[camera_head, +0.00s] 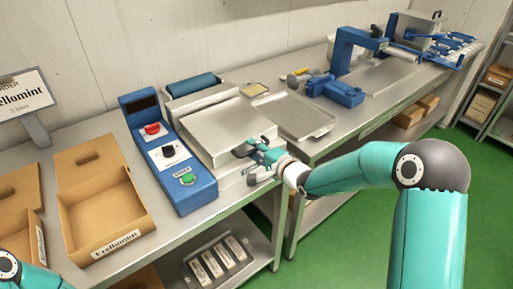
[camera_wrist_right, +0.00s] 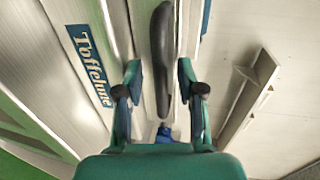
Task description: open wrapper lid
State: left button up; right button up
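The wrapper machine has a blue control panel (camera_head: 168,152) with red, black and green controls. Its silver lid (camera_head: 226,125) lies flat, apparently closed, to the right of the panel. My right gripper (camera_head: 246,164) is at the lid's front right edge. In the right wrist view, a dark bar-shaped handle (camera_wrist_right: 161,50) runs between the two spread fingers of my right gripper (camera_wrist_right: 159,78), with gaps visible on both sides.
An open cardboard box (camera_head: 103,212) stands left of the panel, by a sign (camera_head: 24,100). A metal tray (camera_head: 296,117) and a blue machine (camera_head: 340,88) are to the right. Wrapped bars (camera_head: 217,260) lie on the lower shelf. A blue label (camera_wrist_right: 90,64) shows near the handle.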

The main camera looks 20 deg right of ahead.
jog(key=shift+w, duration=0.1)
grip_shut()
dwell(0.4)
jog(key=shift+a, duration=0.1)
